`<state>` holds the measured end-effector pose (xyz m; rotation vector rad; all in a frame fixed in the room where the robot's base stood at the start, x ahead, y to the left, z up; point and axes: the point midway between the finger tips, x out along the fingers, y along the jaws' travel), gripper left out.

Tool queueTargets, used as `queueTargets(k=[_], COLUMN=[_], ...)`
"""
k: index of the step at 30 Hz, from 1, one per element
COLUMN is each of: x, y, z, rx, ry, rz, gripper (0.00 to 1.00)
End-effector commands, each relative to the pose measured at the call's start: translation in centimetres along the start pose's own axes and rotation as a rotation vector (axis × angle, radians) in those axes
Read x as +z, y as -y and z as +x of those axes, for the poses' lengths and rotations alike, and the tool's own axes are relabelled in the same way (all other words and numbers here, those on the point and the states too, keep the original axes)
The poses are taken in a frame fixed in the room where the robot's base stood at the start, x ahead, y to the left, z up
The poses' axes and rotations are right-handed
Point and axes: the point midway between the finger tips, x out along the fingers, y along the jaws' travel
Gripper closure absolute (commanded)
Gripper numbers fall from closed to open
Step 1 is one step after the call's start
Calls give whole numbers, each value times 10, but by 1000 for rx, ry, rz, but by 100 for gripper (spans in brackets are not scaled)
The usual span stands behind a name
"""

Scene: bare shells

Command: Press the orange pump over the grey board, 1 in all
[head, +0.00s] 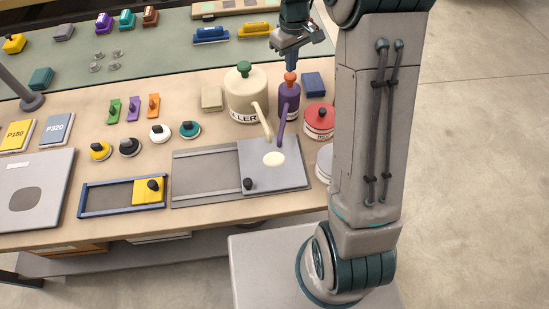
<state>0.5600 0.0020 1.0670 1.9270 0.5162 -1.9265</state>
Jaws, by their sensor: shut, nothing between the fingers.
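The orange pump head (290,79) sits on top of a slim purple bottle (288,103). The bottle's purple spout slants down toward the grey board (295,180). The board is a square panel with a black knob at its lower left, and a pale cream blob (274,159) lies on it below the spouts. My gripper (290,64) is shut and empty, pointing down just above the orange pump head. I cannot tell whether it touches the pump.
A cream bottle (242,98) with a green pump stands left of the purple bottle, its spout also over the board. A red-lidded jar (319,120) and a blue block (313,84) stand to the right. A grey rail frame (204,177) extends left of the board.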

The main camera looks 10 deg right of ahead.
Motion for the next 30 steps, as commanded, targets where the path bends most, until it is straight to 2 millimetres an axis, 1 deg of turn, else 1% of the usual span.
queueTargets(k=[28, 30], x=[0, 0], y=[0, 0], z=[35, 33], rx=[-1, -1], ry=[2, 2], rz=[0, 0], gripper=[100, 100])
